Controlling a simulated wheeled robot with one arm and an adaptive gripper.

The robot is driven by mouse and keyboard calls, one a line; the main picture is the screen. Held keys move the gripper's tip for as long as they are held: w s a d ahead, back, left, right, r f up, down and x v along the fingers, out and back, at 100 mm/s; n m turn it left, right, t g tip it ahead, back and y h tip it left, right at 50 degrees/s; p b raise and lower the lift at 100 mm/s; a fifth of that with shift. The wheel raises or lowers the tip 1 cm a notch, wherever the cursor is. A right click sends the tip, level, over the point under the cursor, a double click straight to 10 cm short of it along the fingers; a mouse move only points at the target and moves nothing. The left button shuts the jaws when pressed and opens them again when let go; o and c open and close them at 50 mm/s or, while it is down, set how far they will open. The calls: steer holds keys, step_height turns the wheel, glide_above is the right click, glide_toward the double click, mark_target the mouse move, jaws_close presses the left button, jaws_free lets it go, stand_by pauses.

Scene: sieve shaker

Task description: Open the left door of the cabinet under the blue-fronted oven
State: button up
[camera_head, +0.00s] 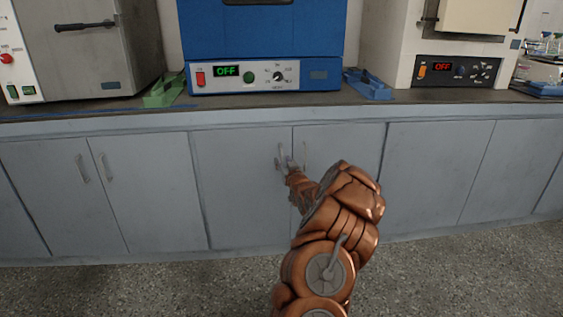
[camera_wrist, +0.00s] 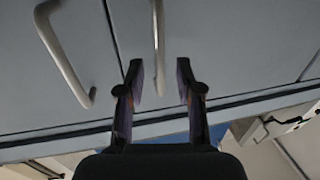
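The left door (camera_head: 240,190) of the cabinet under the blue-fronted oven (camera_head: 265,45) is shut, flush with the right door (camera_head: 350,150). Its upright bar handle (camera_head: 281,155) is near the seam. My gripper (camera_head: 287,163) is at this handle in the head view, its fingers small and partly hidden by my arm. In the wrist view, which is upside down, my gripper (camera_wrist: 159,80) is open. One end of the left door's handle (camera_wrist: 158,40) shows between the fingertips, with gaps on both sides. The right door's handle (camera_wrist: 65,55) is outside the fingers, to the left.
The counter edge (camera_head: 440,110) runs above the doors. Shut cabinets with handles stand on the left (camera_head: 150,190), and more shut doors (camera_head: 430,170) on the right. The speckled floor (camera_head: 170,290) in front is clear. A green holder (camera_head: 163,92) and a blue one (camera_head: 368,86) flank the oven.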

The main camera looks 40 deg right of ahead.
steer(key=shift+b+x, duration=0.3)
steer(key=shift+x, duration=1.15)
steer(key=shift+c, duration=0.3)
jaws_close()
